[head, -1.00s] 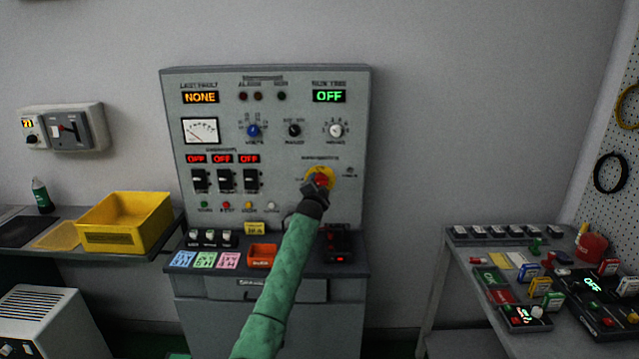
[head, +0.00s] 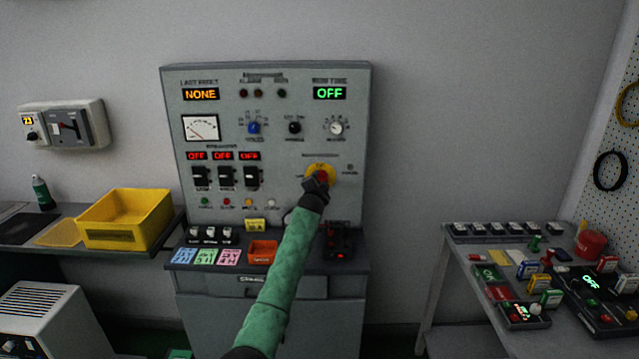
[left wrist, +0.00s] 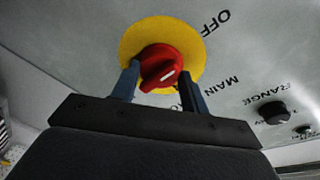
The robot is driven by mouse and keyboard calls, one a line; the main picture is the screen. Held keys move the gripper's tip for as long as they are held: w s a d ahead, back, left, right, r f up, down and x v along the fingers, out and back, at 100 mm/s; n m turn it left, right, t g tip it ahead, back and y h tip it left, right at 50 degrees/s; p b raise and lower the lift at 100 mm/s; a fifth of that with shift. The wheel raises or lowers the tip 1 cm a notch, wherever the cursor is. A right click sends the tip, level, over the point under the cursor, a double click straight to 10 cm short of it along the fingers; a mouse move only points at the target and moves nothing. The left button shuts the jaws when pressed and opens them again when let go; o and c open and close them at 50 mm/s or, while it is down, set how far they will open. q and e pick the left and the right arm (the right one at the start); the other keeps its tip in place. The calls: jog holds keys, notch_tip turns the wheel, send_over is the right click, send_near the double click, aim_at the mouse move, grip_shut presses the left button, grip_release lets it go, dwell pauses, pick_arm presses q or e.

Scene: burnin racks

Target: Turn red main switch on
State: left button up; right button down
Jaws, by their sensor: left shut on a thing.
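The red main switch (left wrist: 160,70) is a rotary knob on a round yellow plate (left wrist: 200,45) on the grey panel. In the left wrist view, the words OFF and MAIN are printed beside the plate, and a white mark shows on the knob. My left gripper (left wrist: 163,88) is shut on the knob, with one finger at each side. In the head view, my left gripper (head: 317,186) covers most of the knob, and the yellow plate (head: 322,168) shows around it. The run display (head: 329,93) reads OFF. My right gripper is not in view.
The grey panel (head: 350,110) carries dials, three black breakers with red OFF displays, and small lamps. A ledge below holds coloured cards and an orange tray (head: 262,252). A yellow bin (head: 125,220) stands at left. A cluttered bench (head: 455,262) stands at right.

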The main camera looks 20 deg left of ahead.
pick_arm(q)
jog(key=shift+m, duration=0.3)
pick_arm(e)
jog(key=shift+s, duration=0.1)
pick_arm(q)
jog(key=m+g+p, duration=0.1)
jog(key=m+p, duration=0.2)
jog(key=m, duration=0.5)
jog(key=shift+d+r+p, duration=0.1)
jog(key=shift+r+p, duration=0.05)
jog(key=shift+p, duration=0.2)
jog(key=shift+d+f+m+g+y+p, duration=0.2)
jog(key=shift+m+y+p, duration=0.3)
jog(key=shift+m+p, duration=1.2)
jog(key=shift+a+f+m+g+y+p, duration=0.1)
jog(key=shift+m+g+y+p, duration=0.3)
jog(key=shift+m+p, duration=1.25)
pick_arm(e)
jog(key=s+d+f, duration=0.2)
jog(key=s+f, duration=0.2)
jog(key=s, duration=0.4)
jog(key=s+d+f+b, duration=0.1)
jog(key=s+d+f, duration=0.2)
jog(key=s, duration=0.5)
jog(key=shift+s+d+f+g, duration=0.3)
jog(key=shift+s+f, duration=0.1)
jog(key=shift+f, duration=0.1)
pick_arm(q)
jog(key=shift+m, duration=0.65)
